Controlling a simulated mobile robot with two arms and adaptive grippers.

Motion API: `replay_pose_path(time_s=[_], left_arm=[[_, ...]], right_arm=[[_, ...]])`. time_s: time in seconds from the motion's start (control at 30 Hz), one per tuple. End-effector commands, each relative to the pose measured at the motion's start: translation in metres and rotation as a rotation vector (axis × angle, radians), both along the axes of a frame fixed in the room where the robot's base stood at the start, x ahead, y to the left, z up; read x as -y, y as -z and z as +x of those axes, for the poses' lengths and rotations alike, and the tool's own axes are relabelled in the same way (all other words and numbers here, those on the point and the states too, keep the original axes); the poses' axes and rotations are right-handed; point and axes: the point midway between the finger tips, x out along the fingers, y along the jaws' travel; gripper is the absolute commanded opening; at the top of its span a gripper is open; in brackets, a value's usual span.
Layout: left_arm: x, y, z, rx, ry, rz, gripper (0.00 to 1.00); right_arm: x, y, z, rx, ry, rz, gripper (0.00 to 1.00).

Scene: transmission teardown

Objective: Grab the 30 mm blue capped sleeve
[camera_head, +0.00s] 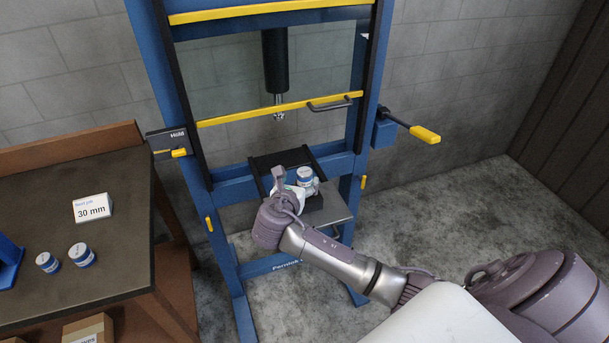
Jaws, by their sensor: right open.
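A blue and white capped sleeve (305,177) stands upright on the dark block of the press bed. My right gripper (280,179) is open and right beside it, on its left. I cannot tell whether the fingers touch it, and the wrist hides part of the bed. Two similar capped sleeves stand on the table at the left: a smaller one (47,263) and one to its right (81,255). Their size marks are too small to read. A white card (92,207) behind them reads "30 mm". My left gripper is not in view.
The blue press frame (178,100) has a yellow guard bar (280,108) and a black ram (275,62) above the bed. A yellow-handled lever (424,134) sticks out at the right. A blue fixture (8,262) stands at the table's left edge. The floor at right is clear.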

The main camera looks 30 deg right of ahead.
Motion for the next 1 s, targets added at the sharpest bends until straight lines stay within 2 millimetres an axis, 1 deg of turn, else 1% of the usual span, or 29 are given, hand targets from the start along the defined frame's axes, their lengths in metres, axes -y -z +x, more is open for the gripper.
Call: replay_pose_path(time_s=[0.03, 0.23, 0.4, 0.5, 0.63, 0.83, 0.97, 1.0], left_arm=[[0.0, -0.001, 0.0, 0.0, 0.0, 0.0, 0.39], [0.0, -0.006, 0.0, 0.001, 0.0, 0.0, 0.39], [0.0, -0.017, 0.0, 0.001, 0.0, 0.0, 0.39], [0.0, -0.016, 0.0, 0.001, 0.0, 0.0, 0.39], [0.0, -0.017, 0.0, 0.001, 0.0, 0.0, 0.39], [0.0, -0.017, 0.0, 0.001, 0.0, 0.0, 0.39], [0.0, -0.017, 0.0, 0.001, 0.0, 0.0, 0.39], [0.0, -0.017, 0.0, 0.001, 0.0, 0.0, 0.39]], right_arm=[[0.004, 0.001, 0.003, 0.0, 0.002, 0.0, 0.75], [0.014, 0.006, 0.011, 0.0, 0.002, 0.001, 0.75], [0.033, 0.015, 0.025, -0.002, 0.003, 0.001, 0.75], [0.041, 0.021, 0.033, -0.001, 0.002, 0.002, 0.75], [0.045, 0.024, 0.037, -0.001, 0.0, 0.003, 0.75], [0.045, 0.024, 0.038, 0.0, 0.0, 0.003, 0.75], [0.045, 0.024, 0.038, 0.0, 0.0, 0.003, 0.53], [0.045, 0.024, 0.038, 0.0, 0.0, 0.003, 0.46]])
